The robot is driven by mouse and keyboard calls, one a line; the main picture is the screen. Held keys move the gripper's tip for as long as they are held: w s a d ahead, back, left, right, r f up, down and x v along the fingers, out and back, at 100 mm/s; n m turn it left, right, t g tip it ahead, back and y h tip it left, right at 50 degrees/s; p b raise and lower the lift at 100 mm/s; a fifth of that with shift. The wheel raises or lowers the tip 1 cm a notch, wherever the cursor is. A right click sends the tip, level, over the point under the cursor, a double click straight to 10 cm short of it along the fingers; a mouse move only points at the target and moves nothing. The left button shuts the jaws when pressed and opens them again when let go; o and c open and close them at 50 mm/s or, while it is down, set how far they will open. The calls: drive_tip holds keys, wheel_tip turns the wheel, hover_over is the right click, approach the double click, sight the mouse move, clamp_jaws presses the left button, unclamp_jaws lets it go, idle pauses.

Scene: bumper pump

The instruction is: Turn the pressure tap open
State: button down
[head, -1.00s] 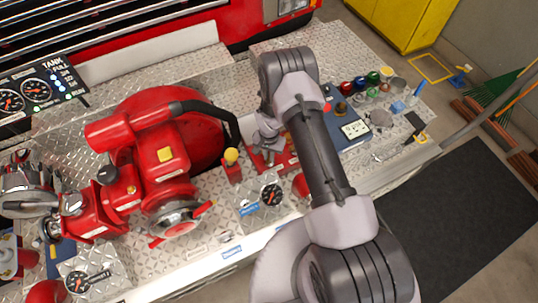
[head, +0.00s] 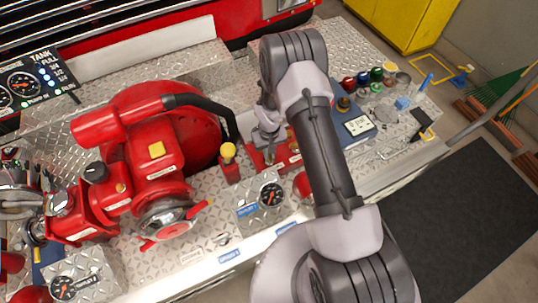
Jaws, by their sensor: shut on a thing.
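The red pump (head: 150,172) stands on the diamond-plate deck at the left, with a black hose on top. My arm reaches over the deck from the lower right. My gripper (head: 267,148) points down at a low red fitting (head: 286,160) right of the pump. It is shut on what appears to be the pressure tap there. The gripper and arm hide most of the tap, so I cannot tell how far it is turned. A round black gauge (head: 271,195) sits on a plate just in front of the fitting.
A yellow-knobbed red lever (head: 229,162) stands close left of my gripper. A blue panel with a white display (head: 358,126) and several coloured caps (head: 362,78) lie right of my arm. A dark mat (head: 455,215) covers the floor at right.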

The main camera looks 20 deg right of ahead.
drive_tip(key=shift+n+b, duration=0.3)
drive_tip(key=shift+n, duration=0.3)
drive_tip(key=c, duration=1.5)
unclamp_jaws()
wheel_tip(320, 180, up, 17)
drive_tip(key=shift+r+p, duration=0.2)
drive_tip(key=shift+p, duration=0.5)
drive_tip(key=shift+s, duration=0.1)
